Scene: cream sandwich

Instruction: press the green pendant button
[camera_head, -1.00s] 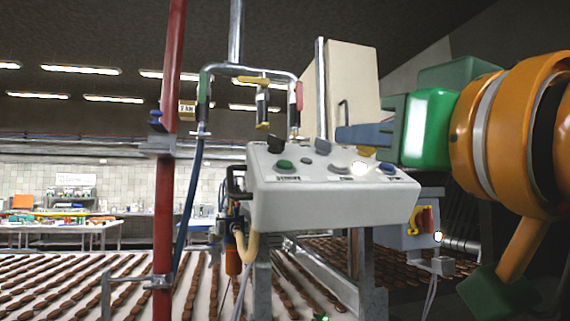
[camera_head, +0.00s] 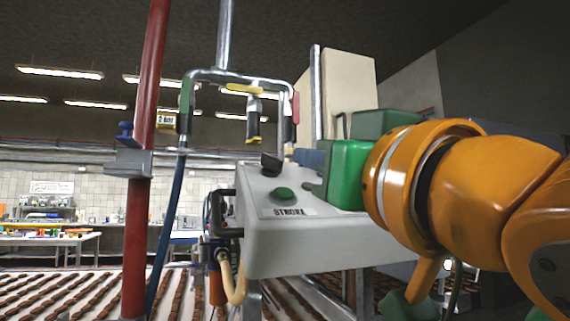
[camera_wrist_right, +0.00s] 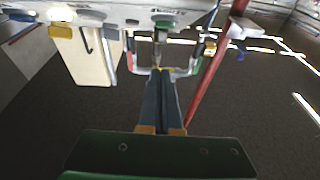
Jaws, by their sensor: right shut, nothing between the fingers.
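The green button (camera_head: 284,194) is a round, low button on the sloped top of a pale grey control box (camera_head: 310,245), just above a printed label. My right gripper (camera_head: 300,157) has blue fingers that are shut and empty. In the head view the fingers are behind and above the button, apart from it in the picture; their tips are partly hidden by my green gripper body. In the right wrist view the shut fingertips (camera_wrist_right: 157,72) point up toward the box, with the green button (camera_wrist_right: 163,22) beyond them near the top edge. My left gripper is not in view.
A black switch (camera_head: 271,164) sits beside the button. My arm hides the box's right side. A bent metal pipe frame (camera_head: 235,75) with a hanging yellow-black handle (camera_head: 254,115) stands behind. A red post (camera_head: 143,160) is at left. Conveyors with brown biscuits (camera_head: 60,290) run below.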

